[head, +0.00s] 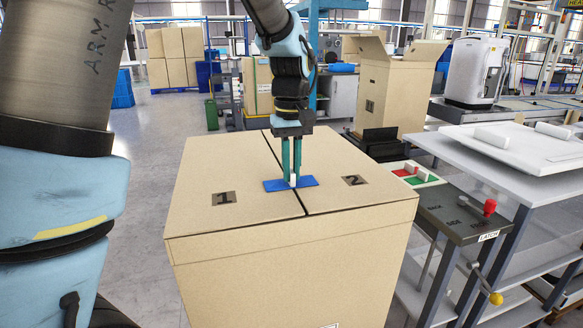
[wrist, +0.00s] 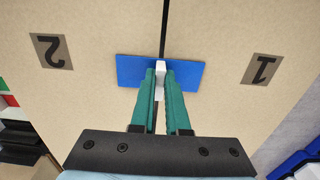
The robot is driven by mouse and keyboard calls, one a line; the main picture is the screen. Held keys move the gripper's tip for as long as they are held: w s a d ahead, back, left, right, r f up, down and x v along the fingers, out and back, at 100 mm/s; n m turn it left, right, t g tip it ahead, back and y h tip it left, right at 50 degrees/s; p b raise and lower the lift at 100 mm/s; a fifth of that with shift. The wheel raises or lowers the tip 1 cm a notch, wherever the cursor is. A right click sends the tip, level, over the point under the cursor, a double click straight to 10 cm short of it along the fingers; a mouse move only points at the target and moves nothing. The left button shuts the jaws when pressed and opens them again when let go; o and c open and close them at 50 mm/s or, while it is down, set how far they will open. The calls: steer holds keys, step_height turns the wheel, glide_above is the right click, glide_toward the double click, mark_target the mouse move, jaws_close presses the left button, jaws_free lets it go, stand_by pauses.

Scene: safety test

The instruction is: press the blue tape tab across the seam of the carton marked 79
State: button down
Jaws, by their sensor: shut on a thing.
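A large tan carton (head: 290,262) stands in front of me with its two top flaps flat. A dark seam (head: 269,150) runs between the flaps, which bear dark labels 1 (head: 223,198) and 2 (head: 354,180). I see no 79. The blue tape tab (head: 307,182) lies flat across the seam, at or just above the carton top; I cannot tell if it fully touches. In the wrist view the tab (wrist: 131,70) spans both sides of the seam. My gripper (head: 292,180) points down, its green fingers shut on the tab's small white grip (wrist: 161,67).
At the right are a grey bench (head: 520,160), a latch panel (head: 460,213) with a red knob (head: 489,207), and a red and green tray (head: 411,174). An open carton (head: 385,95) stands behind. Floor is clear left of the carton.

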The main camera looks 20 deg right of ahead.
steer(key=shift+f, duration=0.15)
steer(key=c, duration=0.8)
jaws_free()
steer(key=shift+c, duration=0.2)
steer(key=shift+o, duration=0.3)
steer(key=shift+o, duration=1.3)
steer(key=shift+r+p, duration=3.25)
steer(key=shift+r, duration=0.35)
